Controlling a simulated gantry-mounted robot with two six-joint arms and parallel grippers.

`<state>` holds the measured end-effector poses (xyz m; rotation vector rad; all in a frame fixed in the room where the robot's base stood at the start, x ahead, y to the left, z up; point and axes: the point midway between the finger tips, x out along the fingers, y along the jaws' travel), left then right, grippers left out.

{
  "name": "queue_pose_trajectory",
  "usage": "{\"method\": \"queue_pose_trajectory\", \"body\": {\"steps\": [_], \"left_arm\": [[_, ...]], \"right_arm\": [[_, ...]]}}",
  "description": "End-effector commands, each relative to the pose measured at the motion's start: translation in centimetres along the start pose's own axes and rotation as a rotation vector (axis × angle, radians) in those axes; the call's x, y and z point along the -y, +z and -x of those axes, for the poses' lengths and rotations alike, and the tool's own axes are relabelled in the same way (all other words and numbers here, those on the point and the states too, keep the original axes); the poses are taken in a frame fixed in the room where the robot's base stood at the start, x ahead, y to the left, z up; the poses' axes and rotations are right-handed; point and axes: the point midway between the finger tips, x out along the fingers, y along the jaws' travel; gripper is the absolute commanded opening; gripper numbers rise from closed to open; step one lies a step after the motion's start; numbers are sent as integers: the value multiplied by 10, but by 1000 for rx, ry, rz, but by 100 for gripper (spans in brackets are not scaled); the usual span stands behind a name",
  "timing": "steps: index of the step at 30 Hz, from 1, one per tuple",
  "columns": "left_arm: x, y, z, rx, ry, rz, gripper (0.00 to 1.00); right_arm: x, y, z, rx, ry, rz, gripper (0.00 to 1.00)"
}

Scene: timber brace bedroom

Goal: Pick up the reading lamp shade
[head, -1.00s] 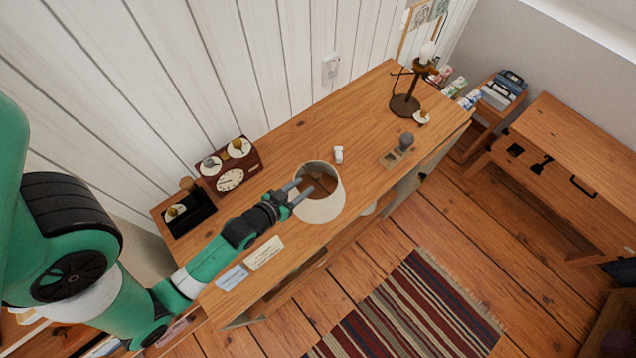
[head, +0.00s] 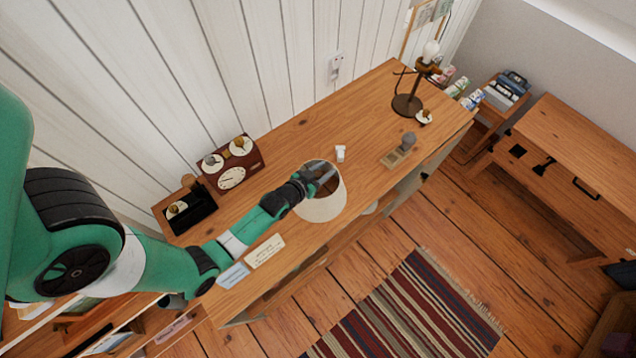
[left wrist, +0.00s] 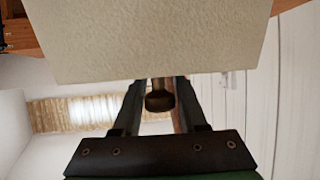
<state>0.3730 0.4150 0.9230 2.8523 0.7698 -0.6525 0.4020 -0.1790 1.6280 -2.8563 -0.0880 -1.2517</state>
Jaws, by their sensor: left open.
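The cream lamp shade (head: 322,208) stands on the wooden cabinet top in the head view, its open top facing up. My left gripper (head: 322,180) is open, with its fingers at the shade's opening, over or just inside the rim; the exact depth is unclear. In the left wrist view the shade's pale wall (left wrist: 150,40) fills the top and hides the fingertips. The two fingers (left wrist: 158,100) are spread apart, with a small dark round part visible between them. My right gripper does not show.
A bare lamp stand (head: 407,103) with a bulb is at the cabinet's far end. A clock box (head: 232,178) and a black tray (head: 190,215) are near the wall. A small white item (head: 340,153) and a wooden block (head: 398,157) lie beyond the shade.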

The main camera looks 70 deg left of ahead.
Motion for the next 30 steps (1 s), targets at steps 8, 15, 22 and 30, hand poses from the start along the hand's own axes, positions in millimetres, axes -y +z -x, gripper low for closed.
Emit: {"method": "queue_pose_trajectory", "body": {"steps": [8,15,22,30], "left_arm": [[0,0,1,0,0,0,9],[0,0,1,0,0,0,0],[0,0,1,0,0,0,0],[0,0,1,0,0,0,0]], "right_arm": [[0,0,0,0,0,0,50],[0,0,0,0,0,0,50],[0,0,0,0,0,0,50],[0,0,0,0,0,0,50]]}}
